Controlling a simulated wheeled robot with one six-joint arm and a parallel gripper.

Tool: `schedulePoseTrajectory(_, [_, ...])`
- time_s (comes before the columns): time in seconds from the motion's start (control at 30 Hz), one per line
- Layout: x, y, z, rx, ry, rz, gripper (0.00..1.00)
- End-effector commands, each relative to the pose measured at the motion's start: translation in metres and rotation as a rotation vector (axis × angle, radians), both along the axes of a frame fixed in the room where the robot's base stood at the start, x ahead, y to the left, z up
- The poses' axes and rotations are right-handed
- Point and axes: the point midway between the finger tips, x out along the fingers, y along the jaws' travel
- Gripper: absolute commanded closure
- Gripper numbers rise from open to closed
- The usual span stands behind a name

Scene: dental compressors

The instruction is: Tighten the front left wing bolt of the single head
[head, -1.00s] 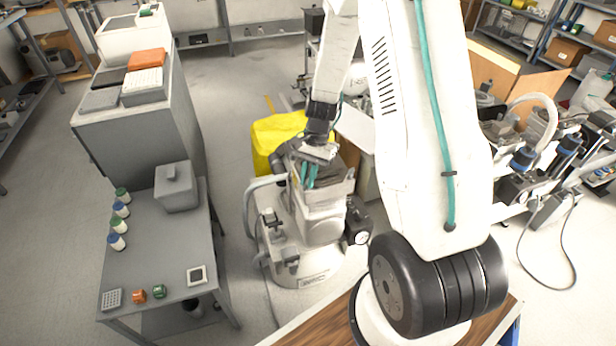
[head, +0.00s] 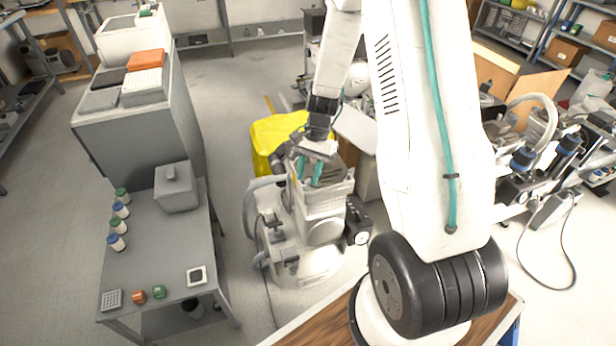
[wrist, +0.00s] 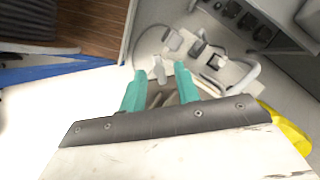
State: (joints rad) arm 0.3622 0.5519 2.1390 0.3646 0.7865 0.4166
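The single-head compressor, a pale grey and white machine (head: 312,262) with a dark-ribbed head and a round gauge (head: 357,237), stands on the floor at the centre of the head view. My gripper (head: 310,172) is over its head, pointing down. Its two teal fingers also show in the wrist view (wrist: 160,82), spread apart with nothing clearly held. A small pale wing-shaped piece (wrist: 158,69) shows just beyond the fingertips there; I cannot tell for sure that it is the front left wing bolt. The fingers and gripper body hide part of the head.
A grey side table (head: 175,255) with bottles and small items stands left of the compressor. A yellow object (head: 272,133) is behind it. A wooden-topped bench (head: 318,325) is in front. Other compressors (head: 535,170) stand at right. Floor between table and compressor is mostly clear.

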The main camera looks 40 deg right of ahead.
Motion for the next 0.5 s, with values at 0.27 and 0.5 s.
schedulePoseTrajectory(0.27, [0.009,-0.017,0.044,-0.001,-0.004,-0.001,0.68])
schedulePoseTrajectory(0.5, [0.012,-0.022,0.059,-0.001,-0.001,0.001,0.68])
